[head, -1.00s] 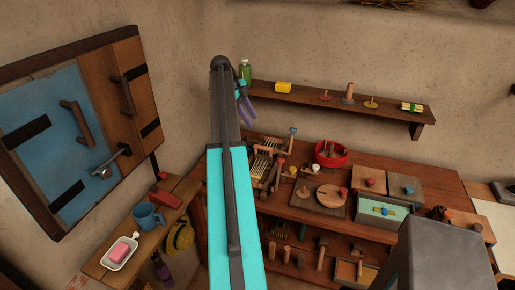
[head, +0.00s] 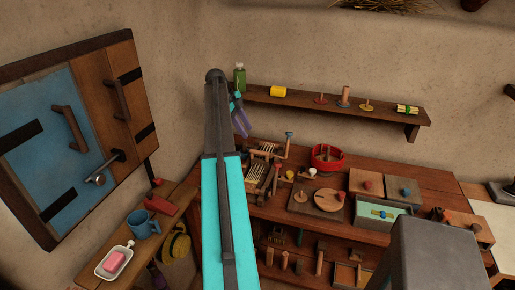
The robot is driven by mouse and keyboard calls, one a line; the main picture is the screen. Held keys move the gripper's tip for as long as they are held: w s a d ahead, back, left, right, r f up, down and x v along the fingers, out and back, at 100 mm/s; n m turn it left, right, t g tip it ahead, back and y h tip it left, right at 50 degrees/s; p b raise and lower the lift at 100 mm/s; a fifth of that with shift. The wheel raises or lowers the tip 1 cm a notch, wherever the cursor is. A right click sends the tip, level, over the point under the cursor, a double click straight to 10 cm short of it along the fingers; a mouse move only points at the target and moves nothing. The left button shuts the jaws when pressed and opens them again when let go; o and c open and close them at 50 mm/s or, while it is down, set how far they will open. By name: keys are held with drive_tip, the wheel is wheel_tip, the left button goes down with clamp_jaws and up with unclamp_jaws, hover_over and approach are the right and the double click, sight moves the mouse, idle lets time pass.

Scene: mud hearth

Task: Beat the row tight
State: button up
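My arm rises through the middle of the head view, and my gripper (head: 240,122), with purple fingers, hangs just right of its upper end. It is partly hidden behind the arm, and I cannot tell how far its fingers are apart. I see nothing clearly held in it. Below it on the wooden bench is a small wooden frame with pale slats (head: 262,154), possibly the loom. A second slatted piece (head: 256,172) lies just in front. The gripper appears above and apart from them. I cannot make out the row or its threads, and my arm covers the area to the left.
A red bowl (head: 327,158), a round wooden disc (head: 329,199) and an open drawer (head: 383,214) crowd the bench (head: 435,182). A wall shelf (head: 350,108) holds a green bottle (head: 239,76) and small items. At left are a blue-panelled door (head: 60,130), a mug (head: 143,223) and a soap dish (head: 114,262).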

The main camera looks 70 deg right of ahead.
sight(259, 151)
drive_tip(key=p+x, duration=0.4)
drive_tip(key=x, duration=0.8)
clamp_jaws()
